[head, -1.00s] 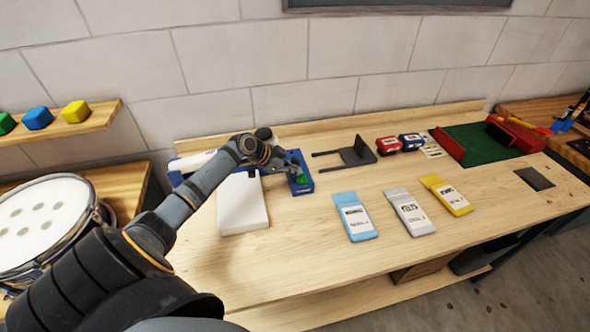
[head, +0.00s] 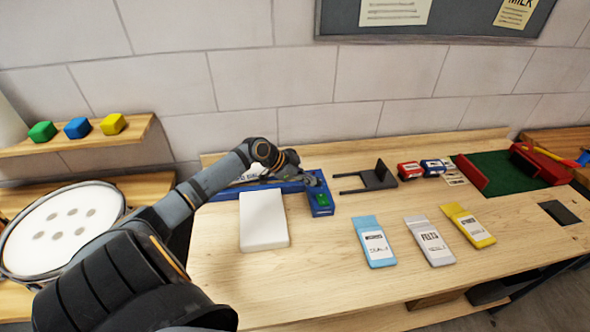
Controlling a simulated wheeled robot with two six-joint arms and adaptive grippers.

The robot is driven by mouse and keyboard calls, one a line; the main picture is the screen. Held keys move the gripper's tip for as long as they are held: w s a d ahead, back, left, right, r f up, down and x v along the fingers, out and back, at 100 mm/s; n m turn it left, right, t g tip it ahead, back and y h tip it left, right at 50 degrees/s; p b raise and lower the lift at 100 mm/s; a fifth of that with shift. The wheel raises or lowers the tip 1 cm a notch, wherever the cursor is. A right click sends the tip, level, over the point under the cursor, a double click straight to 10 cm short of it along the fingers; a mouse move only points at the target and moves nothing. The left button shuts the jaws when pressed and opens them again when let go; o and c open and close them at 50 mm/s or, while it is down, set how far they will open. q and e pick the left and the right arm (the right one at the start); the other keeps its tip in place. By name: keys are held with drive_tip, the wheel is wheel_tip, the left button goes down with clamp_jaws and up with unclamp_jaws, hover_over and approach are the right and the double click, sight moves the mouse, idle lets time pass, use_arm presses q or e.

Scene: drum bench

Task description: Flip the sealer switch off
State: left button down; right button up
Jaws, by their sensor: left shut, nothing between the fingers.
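The blue sealer (head: 291,188) lies along the back of the bench, with a long bar at left and a box end at right. A green switch (head: 322,199) sits on top of the box end. Which way the switch is tipped is too small to tell. My left gripper (head: 313,181) is shut and empty, just behind and above the switch. I cannot tell whether it touches the sealer. My left wrist hides part of the sealer's bar. My right gripper is not in view.
A white slab (head: 263,220) lies in front of the sealer. A dark bracket (head: 376,178) stands to its right. Blue, white and yellow packets (head: 375,242) (head: 430,241) (head: 467,225) lie further right. The bench front is clear.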

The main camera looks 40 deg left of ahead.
use_arm(q)
drive_tip(key=p+v, duration=0.1)
drive_tip(key=v, duration=0.5)
drive_tip(key=shift+w+a+r, duration=0.25)
drive_tip(key=shift+w, duration=0.15)
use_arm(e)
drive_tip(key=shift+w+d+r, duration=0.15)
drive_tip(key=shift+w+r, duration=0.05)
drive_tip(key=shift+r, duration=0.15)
use_arm(q)
drive_tip(key=shift+w+d, duration=0.1)
